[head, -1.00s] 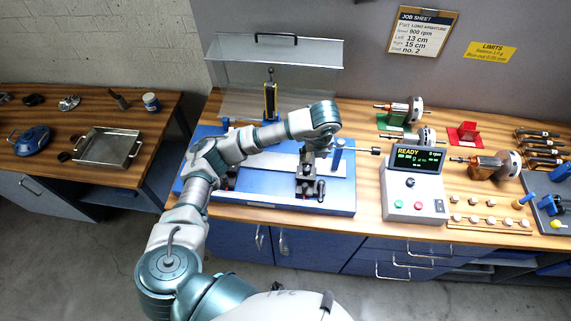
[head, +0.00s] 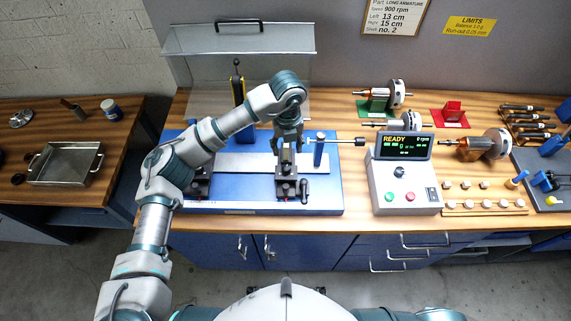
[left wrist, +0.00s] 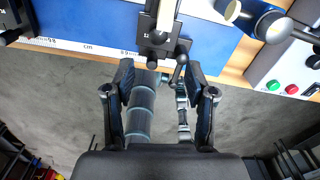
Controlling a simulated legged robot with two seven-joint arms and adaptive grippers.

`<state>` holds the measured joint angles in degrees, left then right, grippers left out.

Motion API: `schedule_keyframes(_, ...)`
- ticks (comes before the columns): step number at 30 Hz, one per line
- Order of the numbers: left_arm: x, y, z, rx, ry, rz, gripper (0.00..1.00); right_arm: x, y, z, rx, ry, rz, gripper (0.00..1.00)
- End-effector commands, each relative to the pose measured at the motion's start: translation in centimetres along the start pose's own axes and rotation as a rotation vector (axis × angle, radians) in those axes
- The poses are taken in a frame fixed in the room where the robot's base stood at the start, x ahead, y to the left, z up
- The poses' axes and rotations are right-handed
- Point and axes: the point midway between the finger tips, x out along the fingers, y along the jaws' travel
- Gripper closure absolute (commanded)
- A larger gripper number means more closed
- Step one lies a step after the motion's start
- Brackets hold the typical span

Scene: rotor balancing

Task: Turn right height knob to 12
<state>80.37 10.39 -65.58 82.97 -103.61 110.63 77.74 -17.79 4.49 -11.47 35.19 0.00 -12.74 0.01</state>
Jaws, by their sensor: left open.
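The right pedestal (head: 291,186) is a dark block with a side lever, standing on the blue balancing machine bed (head: 240,203). Its top and small dark knobs show at the top of the left wrist view (left wrist: 158,40); I cannot tell which one is the height knob, and no height number is readable. My left gripper (head: 288,146) is over the pedestal in the head view. In the left wrist view its open, empty fingers (left wrist: 163,92) point toward the pedestal's front side, with its dark knobs just beyond the tips. My right gripper is not in view.
A blue post (head: 319,150) with a rod stands right of the pedestal. The control box (head: 404,185) reading READY is farther right. A clear raised cover (head: 240,45) is behind. Rotors on stands (head: 485,145) and several small weights are at the right.

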Motion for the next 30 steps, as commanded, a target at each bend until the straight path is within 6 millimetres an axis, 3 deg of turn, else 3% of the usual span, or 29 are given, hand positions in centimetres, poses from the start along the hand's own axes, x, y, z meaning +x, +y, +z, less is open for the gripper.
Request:
schedule_keyframes(6,5.3,0.1,-0.1,-0.001,0.002,0.002,0.44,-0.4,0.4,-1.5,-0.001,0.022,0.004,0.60)
schedule_keyframes(12,8.6,0.0,-0.1,-0.002,0.000,0.001,0.44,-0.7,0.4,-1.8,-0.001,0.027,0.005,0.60)
schedule_keyframes(18,10.1,0.0,0.0,-0.001,-0.001,0.001,0.44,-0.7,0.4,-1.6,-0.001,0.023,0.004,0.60)
schedule_keyframes(26,10.2,0.0,0.0,-0.001,-0.002,0.001,0.44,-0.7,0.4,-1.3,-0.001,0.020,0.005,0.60)
schedule_keyframes(30,10.2,0.0,0.0,-0.001,-0.002,0.000,0.77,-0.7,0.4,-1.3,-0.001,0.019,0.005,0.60)
